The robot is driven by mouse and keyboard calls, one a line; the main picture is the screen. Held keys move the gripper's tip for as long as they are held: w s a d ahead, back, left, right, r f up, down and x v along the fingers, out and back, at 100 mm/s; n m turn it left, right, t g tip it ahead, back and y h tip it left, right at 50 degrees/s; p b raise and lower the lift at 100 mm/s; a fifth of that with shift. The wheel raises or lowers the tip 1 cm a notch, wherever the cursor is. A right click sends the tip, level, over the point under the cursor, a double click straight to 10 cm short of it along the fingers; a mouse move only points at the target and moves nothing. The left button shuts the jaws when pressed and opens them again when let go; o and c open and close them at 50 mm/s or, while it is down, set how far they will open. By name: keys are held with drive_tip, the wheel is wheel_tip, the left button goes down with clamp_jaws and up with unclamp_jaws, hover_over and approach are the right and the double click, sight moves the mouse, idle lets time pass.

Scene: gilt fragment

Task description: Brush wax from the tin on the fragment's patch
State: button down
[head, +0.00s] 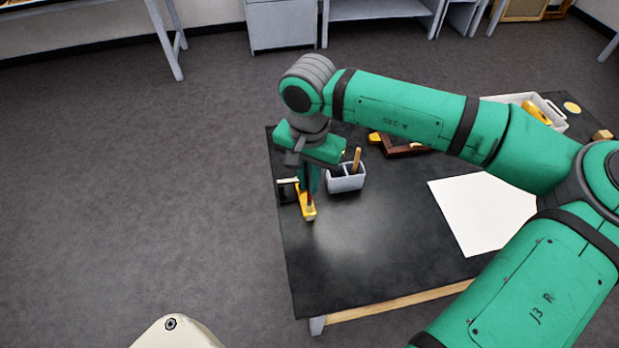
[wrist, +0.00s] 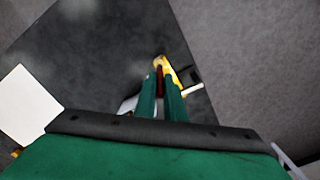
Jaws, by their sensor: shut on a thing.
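My gripper (head: 308,192) points down over the left end of the black table. It is shut on a thin dark red tool (wrist: 160,80) with a tan tip, which looks like a brush. The tip is close to a yellow piece (head: 307,211) on the table; I cannot tell whether they touch. The yellow piece also shows beside the tip in the wrist view (wrist: 174,71). A brown frame-like piece (head: 398,151) lies behind the arm, partly hidden; it may be the fragment. I cannot tell which thing is the wax tin.
A grey two-part holder (head: 347,183) with a wooden handle (head: 357,160) in it stands right of my gripper. A white sheet (head: 478,218) lies mid-table. A white tray (head: 552,112) and wooden block (head: 602,134) are at the right. The front-left tabletop is clear.

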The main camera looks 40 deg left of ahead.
drive_tip(key=shift+f, duration=0.55)
